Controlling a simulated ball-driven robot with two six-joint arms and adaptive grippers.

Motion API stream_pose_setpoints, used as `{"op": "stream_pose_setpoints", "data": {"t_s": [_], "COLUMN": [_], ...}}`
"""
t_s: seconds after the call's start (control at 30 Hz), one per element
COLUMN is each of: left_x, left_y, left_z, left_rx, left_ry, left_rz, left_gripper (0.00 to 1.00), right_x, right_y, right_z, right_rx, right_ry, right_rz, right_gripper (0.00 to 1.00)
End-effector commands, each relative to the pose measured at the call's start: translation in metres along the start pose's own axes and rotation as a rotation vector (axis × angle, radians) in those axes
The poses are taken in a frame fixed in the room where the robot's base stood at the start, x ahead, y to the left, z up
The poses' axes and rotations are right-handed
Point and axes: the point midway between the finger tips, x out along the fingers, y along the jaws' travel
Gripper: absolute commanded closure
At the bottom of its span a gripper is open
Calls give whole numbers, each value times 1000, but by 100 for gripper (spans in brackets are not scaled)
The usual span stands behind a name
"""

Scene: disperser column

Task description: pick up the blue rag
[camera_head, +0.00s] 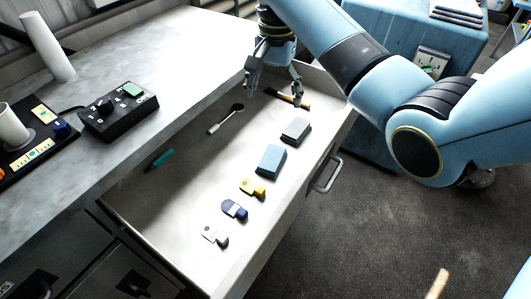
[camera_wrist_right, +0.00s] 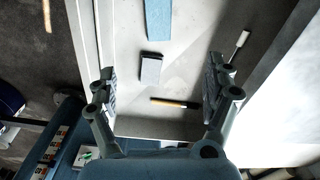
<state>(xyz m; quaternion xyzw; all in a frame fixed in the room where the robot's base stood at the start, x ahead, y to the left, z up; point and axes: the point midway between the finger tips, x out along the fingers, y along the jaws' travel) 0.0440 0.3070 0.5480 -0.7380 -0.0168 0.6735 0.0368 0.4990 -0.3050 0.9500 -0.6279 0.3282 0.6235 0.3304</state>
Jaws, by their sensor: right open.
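The blue rag (camera_head: 270,160) is a flat, folded light-blue rectangle lying in the open drawer (camera_head: 185,205). In the right wrist view the rag (camera_wrist_right: 159,18) shows at the top edge, partly cut off. My right gripper (camera_head: 274,92) is above the far end of the drawer, with its fingers spread and nothing between them. It is apart from the rag, which lies nearer the viewer. In the right wrist view the open fingers (camera_wrist_right: 160,78) stand at either side of the picture. My left gripper is not in view.
A grey block (camera_head: 295,132) lies just beyond the rag, and a yellow item (camera_head: 252,189) just before it. A wood-handled tool (camera_head: 288,98) lies below my right gripper. Blue and white items (camera_head: 234,210) lie nearer. The drawer handle (camera_head: 327,175) juts out right. The worktop (camera_head: 150,50) borders the left.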

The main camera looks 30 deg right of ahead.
Motion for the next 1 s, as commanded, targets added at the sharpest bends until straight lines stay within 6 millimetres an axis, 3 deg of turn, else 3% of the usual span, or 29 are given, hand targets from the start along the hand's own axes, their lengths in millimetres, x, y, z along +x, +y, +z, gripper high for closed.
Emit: {"op": "stream_pose_setpoints", "data": {"t_s": [0.33,0.6,0.83,1.0], "left_x": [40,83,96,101], "left_y": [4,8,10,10], "left_z": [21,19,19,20], "left_rx": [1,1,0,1], "left_ry": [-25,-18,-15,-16], "left_rz": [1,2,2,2], "left_gripper": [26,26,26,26], "right_x": [44,90,114,142], "right_y": [2,3,4,4], "right_z": [1,2,3,3], "right_rx": [0,0,0,0], "right_ry": [-3,-7,-10,-11], "right_rz": [5,11,14,14], "right_gripper": [15,15,15,15]}}
